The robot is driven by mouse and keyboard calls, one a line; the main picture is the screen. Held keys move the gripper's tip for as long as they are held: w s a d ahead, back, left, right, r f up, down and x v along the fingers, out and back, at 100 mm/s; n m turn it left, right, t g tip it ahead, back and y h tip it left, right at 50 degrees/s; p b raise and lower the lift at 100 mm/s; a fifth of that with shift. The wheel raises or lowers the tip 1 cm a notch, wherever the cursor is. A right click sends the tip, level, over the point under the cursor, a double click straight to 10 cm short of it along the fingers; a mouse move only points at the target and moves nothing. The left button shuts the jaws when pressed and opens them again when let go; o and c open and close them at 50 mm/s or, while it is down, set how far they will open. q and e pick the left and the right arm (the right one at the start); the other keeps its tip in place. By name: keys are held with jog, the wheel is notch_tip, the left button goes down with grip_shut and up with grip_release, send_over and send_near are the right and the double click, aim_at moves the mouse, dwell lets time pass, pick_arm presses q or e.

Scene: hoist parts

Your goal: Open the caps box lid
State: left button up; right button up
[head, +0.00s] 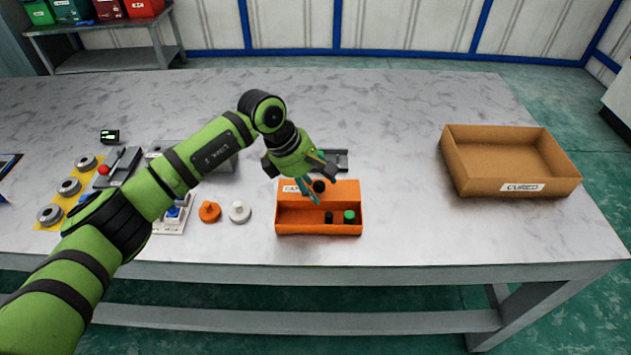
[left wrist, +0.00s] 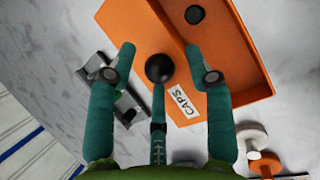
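The orange caps box (head: 295,229) sits on the table in the head view, with black and green caps showing inside. Its orange lid panel (head: 345,192) stands raised along the back edge, with the inside uncovered; its exact angle is hard to tell. The lid bears a white CAPS label (left wrist: 182,101) and a round black knob (left wrist: 160,68). My left gripper (head: 316,182) is at the lid's left part, fingers spread. In the left wrist view the gripper (left wrist: 160,65) has the knob between its open fingers, with gaps at the sides. My right gripper is out of view.
A white part (head: 239,212) and an orange part (head: 209,212) stand left of the box. A dark grey fixture (head: 340,160) lies behind it. A brown CURED tray (head: 480,185) stands at right, with clear table between.

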pick_arm(q)
jog(key=shift+r, duration=0.1)
jog(key=v, duration=1.2)
